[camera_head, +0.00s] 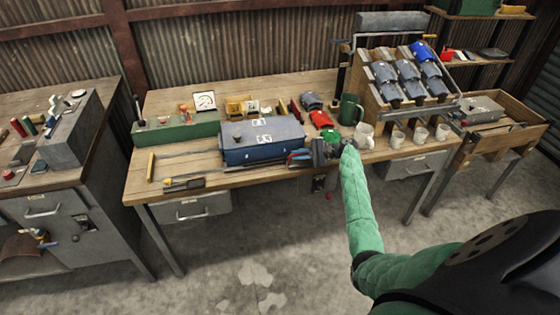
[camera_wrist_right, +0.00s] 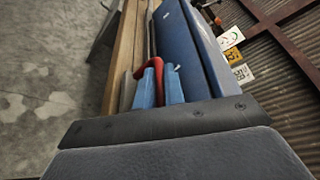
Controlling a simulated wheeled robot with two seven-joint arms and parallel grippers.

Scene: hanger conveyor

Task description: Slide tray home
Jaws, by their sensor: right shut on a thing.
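A long blue metal box (camera_head: 262,140) lies on the workbench, and its side fills the upper middle of the right wrist view (camera_wrist_right: 195,50). My right gripper (camera_head: 302,156) is at the right end of this box, low beside the bench's front edge. Its blue fingers (camera_wrist_right: 160,72) are shut on a slim red handle (camera_wrist_right: 151,50) next to the box. The fingers hide part of the handle. I cannot tell a separate tray apart from the box, or how far in or out it stands. My left gripper is not in view.
A green case (camera_head: 178,131) is left of the box.

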